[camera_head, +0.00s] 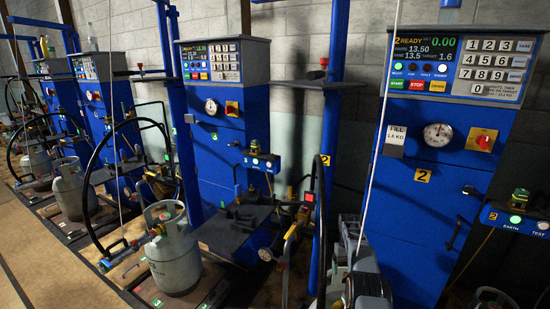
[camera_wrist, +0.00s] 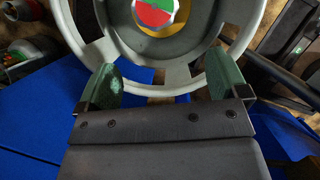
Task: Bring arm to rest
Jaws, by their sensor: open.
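My gripper (camera_wrist: 166,84) shows in the wrist view with its two green-padded fingers wide apart. Nothing is clamped between them. The grey ring collar of a gas cylinder (camera_wrist: 237,45) lies just beyond the fingertips, with a round red and green cap (camera_wrist: 154,12) inside it. I cannot tell whether the fingers touch the collar. In the head view, a dark grey part of my arm (camera_head: 366,275) stands at the bottom centre, in front of the right blue station, and partly hides a pale cylinder there. The fingers cannot be made out in that view.
A blue filling station (camera_head: 436,215) with a lit keypad panel stands close on the right. Another station (camera_head: 222,165) stands left of it. A grey cylinder (camera_head: 174,262) stands on a scale, with hoses and blue posts around it. Bare floor (camera_head: 30,255) shows at lower left.

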